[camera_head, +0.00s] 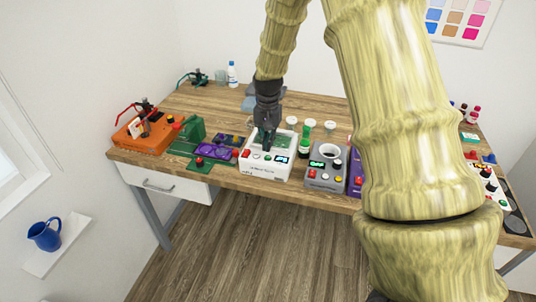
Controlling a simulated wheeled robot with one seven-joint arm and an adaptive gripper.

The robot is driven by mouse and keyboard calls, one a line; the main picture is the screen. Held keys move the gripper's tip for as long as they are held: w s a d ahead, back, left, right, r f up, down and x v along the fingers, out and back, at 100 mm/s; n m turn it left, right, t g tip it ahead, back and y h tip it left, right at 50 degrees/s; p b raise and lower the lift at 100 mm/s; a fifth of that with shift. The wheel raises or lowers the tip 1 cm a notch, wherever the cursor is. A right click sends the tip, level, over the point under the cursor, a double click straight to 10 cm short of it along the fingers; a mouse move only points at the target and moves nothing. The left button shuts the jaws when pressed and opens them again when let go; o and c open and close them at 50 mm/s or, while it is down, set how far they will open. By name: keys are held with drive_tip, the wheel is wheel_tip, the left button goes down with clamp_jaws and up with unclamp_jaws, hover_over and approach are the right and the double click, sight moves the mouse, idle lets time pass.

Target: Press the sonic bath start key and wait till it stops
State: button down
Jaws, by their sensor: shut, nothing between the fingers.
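A white box-shaped device (262,172) stands near the table's front edge. It has a dark green area on top, a red button at its left, a small lit display at its right and lettering too small to read. It may be the sonic bath, but I cannot tell for sure. My gripper (267,146) points down over its top, fingers together and empty. I cannot tell whether the fingertips touch it. My gripper hides part of its top. A grey device (325,180) with a round opening, a green display and coloured buttons stands just to its right.
An orange device (146,139) with red levers and a green device (190,132) stand at the left. Purple devices (214,151) lie beside the white one. The back left of the table (195,100) is mostly clear.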

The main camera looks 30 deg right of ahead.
wheel_tip(320, 180, up, 4)
drive_tip(key=shift+f+p, duration=0.25)
drive_tip(key=shift+p, duration=0.9)
